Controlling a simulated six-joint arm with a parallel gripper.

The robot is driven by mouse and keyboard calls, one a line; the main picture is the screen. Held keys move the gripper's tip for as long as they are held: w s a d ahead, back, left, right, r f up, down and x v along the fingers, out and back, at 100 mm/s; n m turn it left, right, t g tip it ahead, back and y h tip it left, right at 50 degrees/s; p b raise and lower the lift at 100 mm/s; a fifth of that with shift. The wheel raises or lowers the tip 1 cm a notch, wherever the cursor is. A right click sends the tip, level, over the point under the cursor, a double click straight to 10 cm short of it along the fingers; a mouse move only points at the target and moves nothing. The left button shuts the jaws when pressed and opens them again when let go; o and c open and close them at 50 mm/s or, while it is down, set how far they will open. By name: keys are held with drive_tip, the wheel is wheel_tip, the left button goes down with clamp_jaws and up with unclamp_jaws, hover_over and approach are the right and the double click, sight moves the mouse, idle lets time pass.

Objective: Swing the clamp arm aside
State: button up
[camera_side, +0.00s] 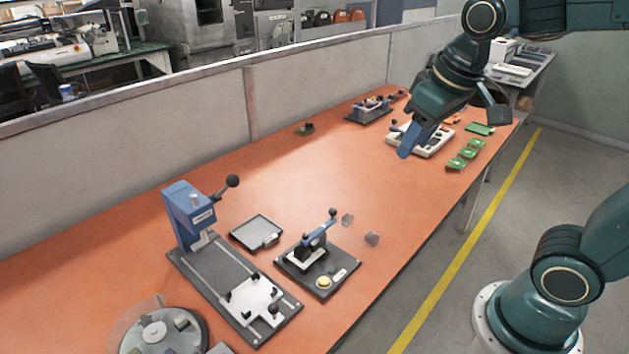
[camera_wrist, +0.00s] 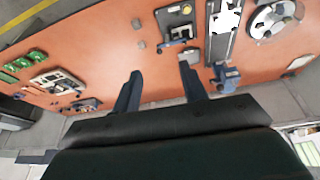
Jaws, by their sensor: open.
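A small dark fixture plate (camera_side: 346,276) stands near the front middle of the table in the side view. On it is a blue clamp arm (camera_side: 316,239) with a black knob at its raised end, and a yellow button. The same fixture shows at the top of the wrist view (camera_wrist: 174,16), with the blue clamp arm (camera_wrist: 180,33) on it. My gripper (camera_side: 408,148) is far from it, above the right back part of the table. In the wrist view my gripper (camera_wrist: 160,70) is open, with nothing between its fingers.
A blue lever press (camera_side: 190,215) on a long dark base stands left of the clamp fixture. A grey tray (camera_side: 257,232) and small clear pieces (camera_side: 372,239) lie nearby. A white fixture (camera_side: 432,145) and green boards (camera_side: 467,153) are near my gripper. The table's middle is clear.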

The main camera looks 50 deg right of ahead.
drive_tip(key=w+d+f+g, duration=0.15)
drive_tip(key=w+f, duration=0.25)
drive_tip(key=w, duration=0.7)
drive_tip(key=m+g+h, duration=0.1)
drive_tip(key=g+h, duration=0.1)
drive_tip(key=g, duration=0.1)
hover_over(333, 209)
drive_tip(key=a, duration=0.3)
drive_tip(key=a+f+x, duration=0.1)
drive_tip(key=a+x, duration=0.1)
drive_tip(key=x, duration=0.8)
drive_tip(key=shift+w+r, duration=0.35)
drive_tip(key=shift+w, duration=0.25)
drive_tip(key=shift+f, duration=0.1)
drive_tip(key=x, duration=1.3)
drive_tip(key=shift+a+f, duration=0.15)
drive_tip(key=shift+f, duration=0.15)
clamp_jaws()
